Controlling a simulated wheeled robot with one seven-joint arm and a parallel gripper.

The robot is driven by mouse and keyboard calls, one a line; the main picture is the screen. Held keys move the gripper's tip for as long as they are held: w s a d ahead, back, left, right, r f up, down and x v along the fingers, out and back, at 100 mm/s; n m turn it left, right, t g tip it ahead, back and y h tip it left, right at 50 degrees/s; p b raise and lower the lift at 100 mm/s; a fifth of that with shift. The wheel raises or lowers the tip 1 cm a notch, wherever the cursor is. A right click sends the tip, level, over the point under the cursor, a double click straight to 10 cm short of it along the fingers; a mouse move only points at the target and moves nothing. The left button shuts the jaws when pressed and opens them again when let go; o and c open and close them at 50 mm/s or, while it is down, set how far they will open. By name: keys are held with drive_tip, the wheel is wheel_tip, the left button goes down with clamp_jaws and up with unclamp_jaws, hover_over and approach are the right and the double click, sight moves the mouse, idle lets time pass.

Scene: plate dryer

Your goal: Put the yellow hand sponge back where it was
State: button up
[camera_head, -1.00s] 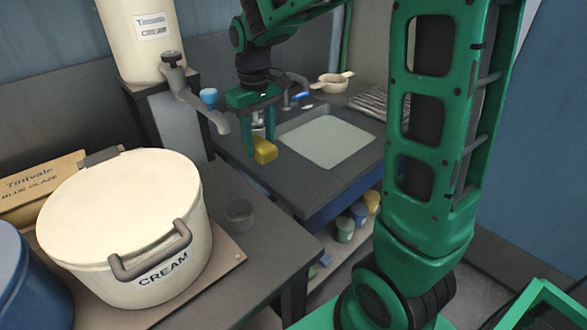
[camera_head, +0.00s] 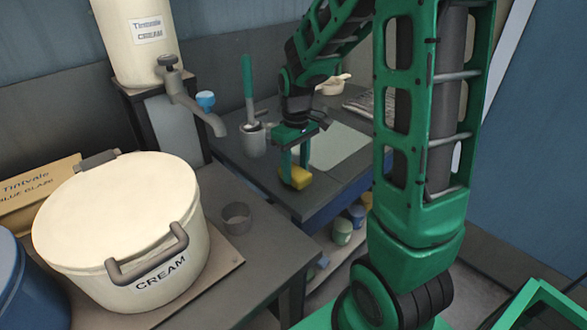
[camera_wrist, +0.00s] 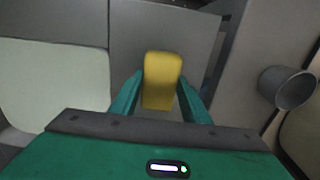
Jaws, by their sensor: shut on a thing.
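The yellow hand sponge (camera_head: 296,178) is between the fingers of my gripper (camera_head: 294,168), which is shut on it. The gripper points down over the front part of the dark table, left of the pale board. In the wrist view the sponge (camera_wrist: 162,80) sits between the two green fingertips of my gripper (camera_wrist: 160,95), over a grey surface. I cannot tell whether the sponge touches the table or hangs just above it.
A metal cup with a green-handled tool (camera_head: 252,138) stands behind left. The pale board (camera_head: 338,146) lies beside the gripper. A small grey cup (camera_head: 236,217), a large cream pot (camera_head: 120,225) and a tap (camera_head: 195,100) are to the left. The table's front edge is close.

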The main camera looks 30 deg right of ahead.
sight(296, 171)
drive_tip(key=shift+f, duration=0.15)
drive_tip(key=o, duration=1)
drive_tip(key=shift+o, duration=0.2)
wheel_tip(296, 171, up, 12)
drive_tip(key=s+d+f+m, duration=0.1)
drive_tip(key=s+m, duration=0.3)
drive_tip(key=s, duration=0.8)
drive_tip(key=s+d+f+m, duration=0.2)
drive_tip(key=s+d+m, duration=0.1)
drive_tip(key=s, duration=0.9)
drive_tip(key=shift+s+m, duration=0.35)
drive_tip(key=shift+m, duration=0.45)
drive_tip(key=shift+f, duration=0.1)
